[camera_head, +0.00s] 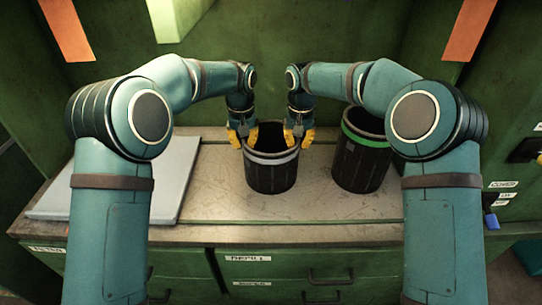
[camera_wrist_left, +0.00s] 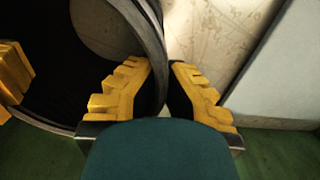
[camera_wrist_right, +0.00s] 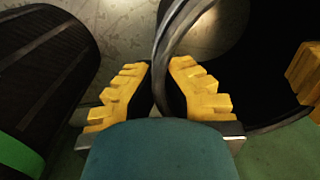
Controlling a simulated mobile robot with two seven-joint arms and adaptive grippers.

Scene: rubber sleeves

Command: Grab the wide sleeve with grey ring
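The black sleeve with the grey ring (camera_head: 272,176) stands upright on the metal worktop between my two arms, its open mouth facing up. My left gripper (camera_head: 242,138) is at its left rim, one finger inside and one outside, closed onto the wall. The sleeve wall (camera_wrist_left: 158,50) passes between the fingers in the left wrist view. My right gripper (camera_head: 298,138) straddles the right rim the same way, and the wall (camera_wrist_right: 166,40) runs between its fingers in the right wrist view.
A black sleeve with a green ring (camera_head: 358,165) stands close by on the right; it also shows in the right wrist view (camera_wrist_right: 45,70). A light grey flat panel (camera_head: 105,200) lies on the left of the worktop (camera_head: 220,212). Green walls rise behind; drawers are below.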

